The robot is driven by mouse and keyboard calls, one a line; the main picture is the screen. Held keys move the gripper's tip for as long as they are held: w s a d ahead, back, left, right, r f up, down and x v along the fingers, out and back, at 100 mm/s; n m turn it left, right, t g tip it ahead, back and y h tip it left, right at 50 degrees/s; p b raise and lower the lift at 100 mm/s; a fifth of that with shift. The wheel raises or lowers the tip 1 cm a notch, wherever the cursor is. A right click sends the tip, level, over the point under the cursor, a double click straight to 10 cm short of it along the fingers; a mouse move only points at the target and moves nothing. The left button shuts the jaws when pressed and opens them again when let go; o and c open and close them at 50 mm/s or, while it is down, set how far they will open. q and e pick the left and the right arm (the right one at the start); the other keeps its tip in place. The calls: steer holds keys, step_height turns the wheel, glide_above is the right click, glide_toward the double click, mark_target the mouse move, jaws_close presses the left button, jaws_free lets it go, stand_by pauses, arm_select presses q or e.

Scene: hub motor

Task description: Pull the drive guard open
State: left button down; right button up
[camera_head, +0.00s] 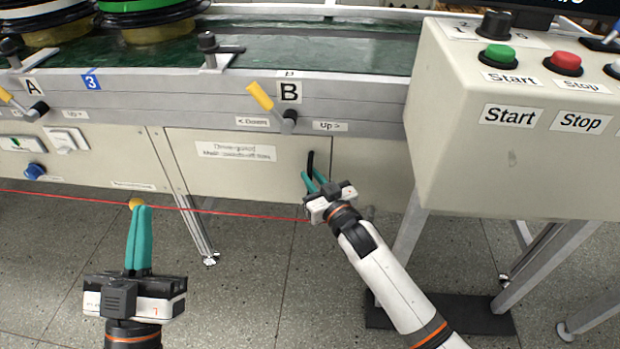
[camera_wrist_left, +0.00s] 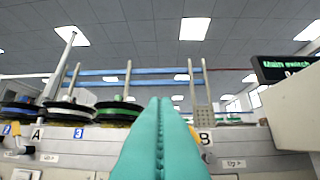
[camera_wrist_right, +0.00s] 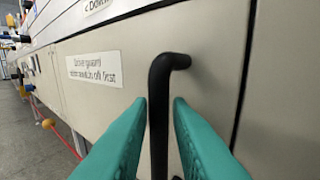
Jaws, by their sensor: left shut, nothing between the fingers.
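The drive guard (camera_head: 235,175) is a beige panel with a white label, below the conveyor's grey rail. It looks flush with the panels beside it. Its black bar handle (camera_head: 310,163) is near its right edge. My right gripper (camera_head: 314,183) is at the handle. In the right wrist view the handle (camera_wrist_right: 160,110) stands between the two teal fingers, with gaps visible on both sides, so the right gripper is open around it. My left gripper (camera_head: 139,210) is shut and empty, pointing up, left of the guard and apart from it.
A red cord (camera_head: 240,214) runs across below the panels, with a yellow knob (camera_head: 135,203) near my left fingers. A control box (camera_head: 520,130) with Start and Stop buttons stands at the right. Yellow lever B (camera_head: 262,97) is above the guard. Metal legs (camera_head: 195,230) stand below.

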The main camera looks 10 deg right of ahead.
steer(key=shift+w+a, duration=0.2)
steer(key=shift+w, duration=0.5)
jaws_close()
steer(key=shift+s+a, duration=0.1)
